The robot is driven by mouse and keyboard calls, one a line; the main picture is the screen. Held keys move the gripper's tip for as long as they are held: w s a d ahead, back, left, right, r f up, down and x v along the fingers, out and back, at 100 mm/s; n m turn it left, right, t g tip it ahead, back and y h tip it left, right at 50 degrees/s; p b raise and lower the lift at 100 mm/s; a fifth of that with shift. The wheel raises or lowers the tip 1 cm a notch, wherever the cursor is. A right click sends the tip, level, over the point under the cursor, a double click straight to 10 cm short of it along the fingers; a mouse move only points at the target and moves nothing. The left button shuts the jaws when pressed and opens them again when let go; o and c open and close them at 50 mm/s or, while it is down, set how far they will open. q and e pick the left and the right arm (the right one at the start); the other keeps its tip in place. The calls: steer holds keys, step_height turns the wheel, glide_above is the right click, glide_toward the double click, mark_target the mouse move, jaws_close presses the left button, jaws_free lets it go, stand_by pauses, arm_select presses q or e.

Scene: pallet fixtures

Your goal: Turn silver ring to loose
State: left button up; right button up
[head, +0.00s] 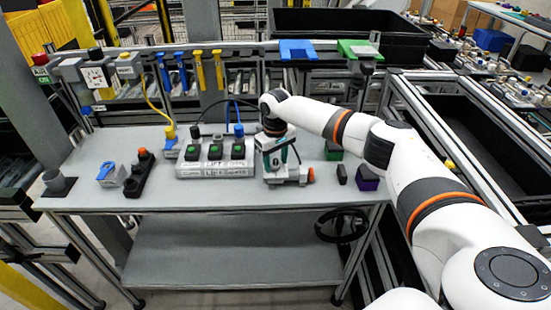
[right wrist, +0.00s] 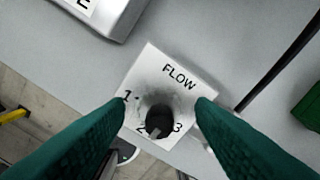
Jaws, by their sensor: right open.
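I cannot pick out a silver ring marked loose in either view. My right gripper (head: 280,162) points down over a small grey fixture (head: 292,178) near the table's front edge. The right wrist view shows the open teal fingers of this gripper (right wrist: 163,107) on either side of a white plate (right wrist: 178,75) lettered FLOW, with the numbers 1, 2 and 3. A dark round knob (right wrist: 158,121) stands on the plate between the fingers, with a gap on both sides. The knob's pointer looks turned towards 2. My left gripper is not in view.
A grey block with green-topped switches (head: 214,170) stands left of the gripper. A purple box (head: 367,179) and a green box (head: 333,151) stand to the right. The table's (head: 205,196) front strip is clear.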

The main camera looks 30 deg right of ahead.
steer(key=shift+c, duration=0.2)
steer(key=c, duration=0.9)
steer(key=shift+c, duration=0.2)
